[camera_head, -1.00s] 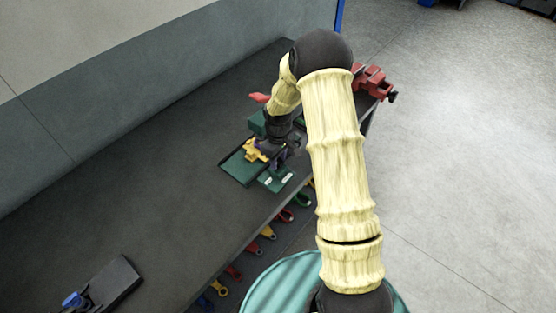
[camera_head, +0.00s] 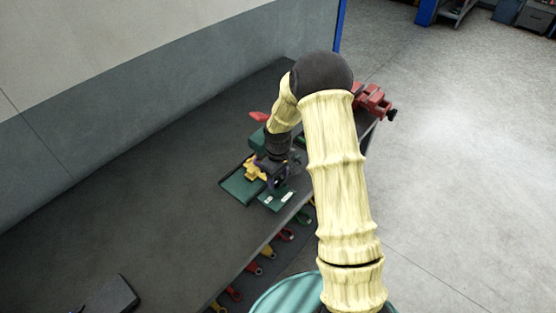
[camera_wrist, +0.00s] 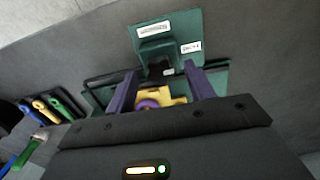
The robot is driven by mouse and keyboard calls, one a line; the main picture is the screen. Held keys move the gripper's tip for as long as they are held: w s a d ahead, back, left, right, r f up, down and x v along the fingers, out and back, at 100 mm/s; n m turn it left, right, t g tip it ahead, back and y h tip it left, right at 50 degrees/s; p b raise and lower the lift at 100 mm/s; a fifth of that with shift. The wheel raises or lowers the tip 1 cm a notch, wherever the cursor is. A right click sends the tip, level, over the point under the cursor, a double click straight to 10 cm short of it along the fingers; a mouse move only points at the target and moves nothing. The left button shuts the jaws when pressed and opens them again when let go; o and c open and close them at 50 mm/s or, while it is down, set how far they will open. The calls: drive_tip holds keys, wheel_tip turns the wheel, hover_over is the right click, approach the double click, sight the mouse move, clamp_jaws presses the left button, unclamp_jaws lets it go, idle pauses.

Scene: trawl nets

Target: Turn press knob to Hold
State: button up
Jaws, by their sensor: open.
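A green press (camera_head: 238,187) stands on the dark bench, with a yellow part (camera_head: 252,168) on it. In the wrist view the yellow part (camera_wrist: 174,97) has a purple round piece at its middle. A green panel with two white labels (camera_wrist: 185,22) lies beyond; it also shows in the head view (camera_head: 285,201). A dark green block, possibly the knob (camera_wrist: 157,55), sits on this panel; its setting is too small to read. My gripper (camera_wrist: 160,68) is open, its purple fingers either side of the yellow part in the picture. Contact cannot be told.
A red vise (camera_head: 371,101) sits at the bench's far right end. A dark box (camera_head: 110,296) lies at the near left. The bench between is clear.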

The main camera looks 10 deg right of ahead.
sight(278, 180)
wheel_tip(278, 180, up, 17)
drive_tip(key=b, duration=0.3)
idle(0.5)
drive_tip(key=s+f+m+t, duration=0.2)
drive_tip(key=s+m, duration=0.5)
drive_tip(key=s, duration=1.4)
drive_tip(key=shift+t, duration=0.3)
